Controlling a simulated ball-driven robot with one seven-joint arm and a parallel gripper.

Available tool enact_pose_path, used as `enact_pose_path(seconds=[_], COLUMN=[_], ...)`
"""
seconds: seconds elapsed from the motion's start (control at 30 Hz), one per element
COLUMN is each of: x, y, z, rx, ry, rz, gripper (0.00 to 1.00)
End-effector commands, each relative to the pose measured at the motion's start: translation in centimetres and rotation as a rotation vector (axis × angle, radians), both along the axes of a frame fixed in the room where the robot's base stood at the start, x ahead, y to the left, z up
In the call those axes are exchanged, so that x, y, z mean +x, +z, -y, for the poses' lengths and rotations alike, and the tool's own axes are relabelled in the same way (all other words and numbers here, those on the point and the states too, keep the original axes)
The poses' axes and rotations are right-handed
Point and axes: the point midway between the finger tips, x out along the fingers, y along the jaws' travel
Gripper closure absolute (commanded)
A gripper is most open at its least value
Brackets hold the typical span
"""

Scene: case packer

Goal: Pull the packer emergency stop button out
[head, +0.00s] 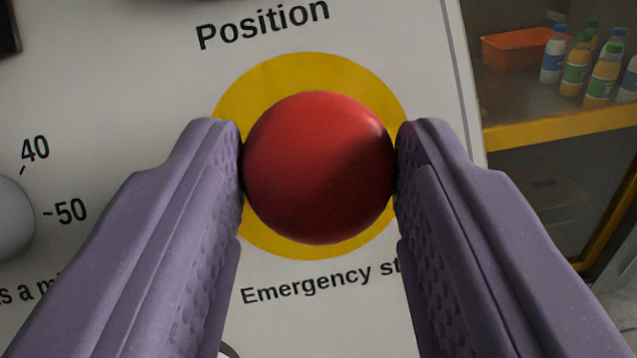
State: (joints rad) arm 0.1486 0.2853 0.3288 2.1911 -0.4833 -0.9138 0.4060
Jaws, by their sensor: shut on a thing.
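The emergency stop button (318,168) is a round red knob in the middle of the head view. It sits in front of a yellow disc (285,78) on a white panel, above the printed words "Emergency st", which a finger partly covers. My gripper (319,165) has two purple fingers, one on the left and one on the right of the button. Both fingertips touch its sides, so the gripper is shut on it. The button's stem is hidden behind the red head, so I cannot tell how far out it stands.
The white panel (110,80) fills the left and middle. A grey knob (10,220) with dial marks is at the left edge. At the right, beyond the panel's edge, an orange bin (515,48) and several bottles (602,75) stand on a shelf with a yellow edge (560,129).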

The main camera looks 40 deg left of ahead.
Motion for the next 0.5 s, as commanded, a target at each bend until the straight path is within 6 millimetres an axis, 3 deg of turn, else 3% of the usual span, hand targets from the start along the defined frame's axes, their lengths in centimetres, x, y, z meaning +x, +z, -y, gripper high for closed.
enact_pose_path(seconds=[0.03,0.1,0.13,0.5], x=[0.01,0.01,0.01,-0.70], y=[0.02,0.03,0.03,0.10], z=[0.05,0.05,0.05,0.54], rx=[0.000,0.000,0.000,-0.001], ry=[-0.001,-0.001,-0.001,-0.002], rz=[0.001,0.001,0.001,0.001], gripper=[0.48,0.32,0.29,0.29])
